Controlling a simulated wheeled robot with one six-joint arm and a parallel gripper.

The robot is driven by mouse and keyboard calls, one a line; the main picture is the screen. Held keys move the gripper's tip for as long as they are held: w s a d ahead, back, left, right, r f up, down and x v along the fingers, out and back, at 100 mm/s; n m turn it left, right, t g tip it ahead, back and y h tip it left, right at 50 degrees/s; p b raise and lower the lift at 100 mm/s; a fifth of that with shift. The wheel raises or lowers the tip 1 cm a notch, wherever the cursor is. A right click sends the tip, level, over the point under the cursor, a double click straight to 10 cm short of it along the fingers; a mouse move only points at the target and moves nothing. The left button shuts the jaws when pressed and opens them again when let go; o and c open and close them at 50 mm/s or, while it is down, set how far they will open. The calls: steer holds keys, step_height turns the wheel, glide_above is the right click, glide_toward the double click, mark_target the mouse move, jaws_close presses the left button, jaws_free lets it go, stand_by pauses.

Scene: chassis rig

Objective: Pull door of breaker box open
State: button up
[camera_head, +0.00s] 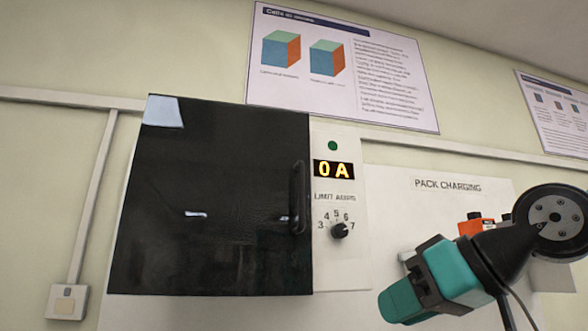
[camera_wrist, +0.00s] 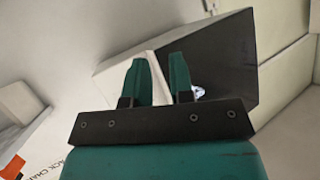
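The breaker box has a glossy black door (camera_head: 215,205), which looks shut in the head view. Its upright black handle (camera_head: 298,197) is at the door's right edge, beside a white panel (camera_head: 337,262). My teal gripper (camera_head: 396,303) is at lower right, to the right of and below the handle, apart from it. In the wrist view my gripper (camera_wrist: 158,64) shows two spread fingers with an empty gap. Beyond them are the white panel and the dark door (camera_wrist: 222,60). I cannot make out the handle there, perhaps hidden by the fingers.
The panel carries a lit display (camera_head: 334,170) reading 0 A and a limit dial (camera_head: 339,230). A "PACK CHARGING" board (camera_head: 450,186) with an orange item (camera_head: 470,227) is behind my arm. Posters hang above. A wall outlet (camera_head: 67,302) is at lower left.

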mark_target(307, 175)
step_height(307, 175, up, 20)
steer(key=d+n+t+y+p, duration=0.1)
steer(key=n+t+y, duration=0.2)
steer(key=y, duration=0.1)
steer(key=p+x, duration=0.6)
steer(key=x, duration=0.9)
steer(key=shift+a+f+p, duration=0.1)
steer(key=shift+a+p, duration=0.15)
steer(key=shift+p, duration=0.05)
steer(key=shift+w+a+f, duration=0.1)
steer(key=shift+w+a, duration=0.4)
jaws_close()
